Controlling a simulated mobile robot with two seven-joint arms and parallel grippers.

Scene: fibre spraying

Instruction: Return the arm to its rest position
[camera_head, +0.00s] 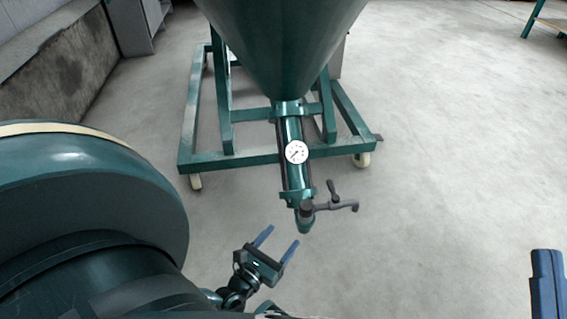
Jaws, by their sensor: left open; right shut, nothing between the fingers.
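My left gripper (280,238) is at the lower middle of the head view. Its two blue fingers are spread apart with nothing between them. It is just below the valve handle (337,205) and nozzle (304,221) of the green machine, apart from them in the picture. My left arm comes in from the left and fills the lower left. My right gripper (547,254) shows at the lower right edge as a blue shape, its fingers together and empty; the rest of that arm is out of view.
A green hopper (282,40) with a pressure gauge (296,152) on its outlet pipe stands on a wheeled green frame (235,160). A low wall (65,80) and grey cabinet (137,28) are at the upper left.

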